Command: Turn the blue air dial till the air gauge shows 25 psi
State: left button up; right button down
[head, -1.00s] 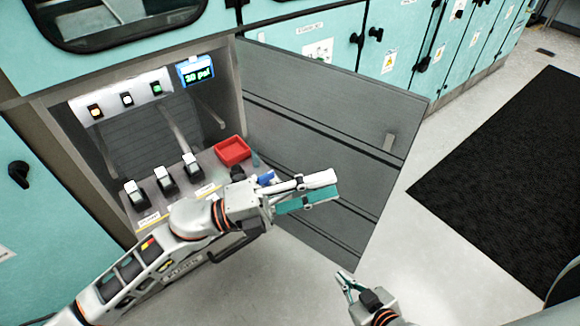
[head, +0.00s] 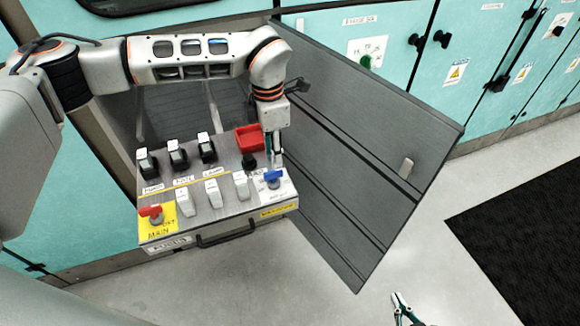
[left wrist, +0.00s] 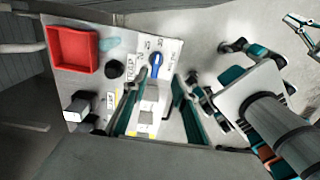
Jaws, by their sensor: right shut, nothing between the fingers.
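The blue air dial (head: 273,176) is on a white plate at the right front corner of the control panel (head: 225,208). In the left wrist view the dial (left wrist: 155,65) lies beyond the fingertips, roughly in line with the gap between them. My left gripper (head: 273,158) points down just above and behind the dial. In the left wrist view its fingers (left wrist: 155,100) are apart with nothing held. The air gauge is hidden behind my left arm in the head view. My right gripper (head: 399,302) is shut and empty, low and right, away from the panel.
A red tray (head: 249,138) and a black knob (head: 249,161) sit close to my left gripper. An open grey door (head: 370,150) stands to the right.

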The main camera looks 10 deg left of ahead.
aim_at(273, 171)
pick_arm(q)
jog(key=shift+w+a, duration=0.2)
jog(key=shift+a, duration=0.1)
jog(key=shift+f, duration=0.45)
notch_tip(273, 171, down, 7)
jog(key=shift+r+b, duration=0.15)
jog(key=shift+b, duration=0.25)
grip_shut()
